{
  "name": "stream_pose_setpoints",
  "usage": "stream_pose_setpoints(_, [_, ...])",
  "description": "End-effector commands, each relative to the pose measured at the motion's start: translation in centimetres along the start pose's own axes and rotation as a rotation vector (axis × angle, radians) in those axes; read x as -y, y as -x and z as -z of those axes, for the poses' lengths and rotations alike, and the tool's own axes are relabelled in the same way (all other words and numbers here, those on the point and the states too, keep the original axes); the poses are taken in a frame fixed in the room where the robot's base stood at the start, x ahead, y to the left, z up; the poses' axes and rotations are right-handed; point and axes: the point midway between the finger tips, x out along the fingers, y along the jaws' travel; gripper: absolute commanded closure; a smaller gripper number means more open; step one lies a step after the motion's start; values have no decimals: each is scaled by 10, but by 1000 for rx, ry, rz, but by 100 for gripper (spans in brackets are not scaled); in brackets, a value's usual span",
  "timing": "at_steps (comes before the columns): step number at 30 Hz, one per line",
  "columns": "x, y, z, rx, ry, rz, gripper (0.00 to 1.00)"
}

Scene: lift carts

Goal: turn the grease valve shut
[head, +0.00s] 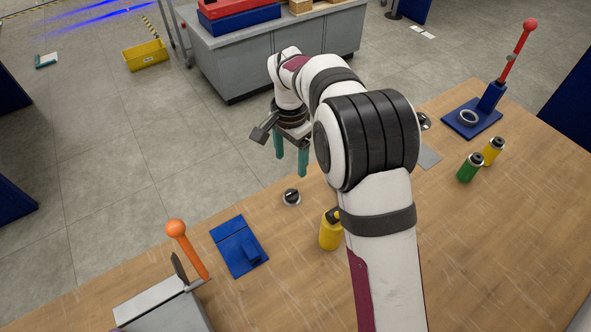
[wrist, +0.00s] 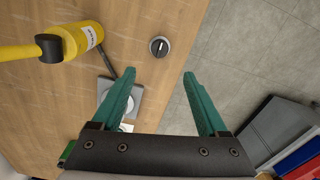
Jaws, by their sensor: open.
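A round black knob on a pale ring (head: 291,197) sits near the table's far edge in the head view. It also shows in the wrist view (wrist: 159,46), with a pale mark on its top. No readable label tells whether it is the grease valve. My gripper (head: 291,166) is open and empty, its teal fingers pointing down above the knob and apart from it. In the wrist view my gripper (wrist: 160,74) has the knob beyond its fingertips, between their lines. A grey plate with a pale disc and dark lever (wrist: 108,97) is partly covered by the left finger.
A yellow container with a black part (head: 330,232) stands beside my arm. A blue plate (head: 240,247) and orange-knobbed lever (head: 178,232) are at left. Green (head: 468,170) and yellow (head: 493,151) bottles and a red-knobbed lever (head: 528,28) are at right. My arm hides part of the table.

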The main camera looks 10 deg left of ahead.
Motion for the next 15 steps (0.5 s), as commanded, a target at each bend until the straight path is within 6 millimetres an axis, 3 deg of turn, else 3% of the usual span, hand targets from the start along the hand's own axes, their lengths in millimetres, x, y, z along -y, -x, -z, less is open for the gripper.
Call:
stream_pose_setpoints(9, [-1,-93,0,2,0,-3,24])
stream_pose_setpoints(15, [-1,-122,0,-1,0,0,24])
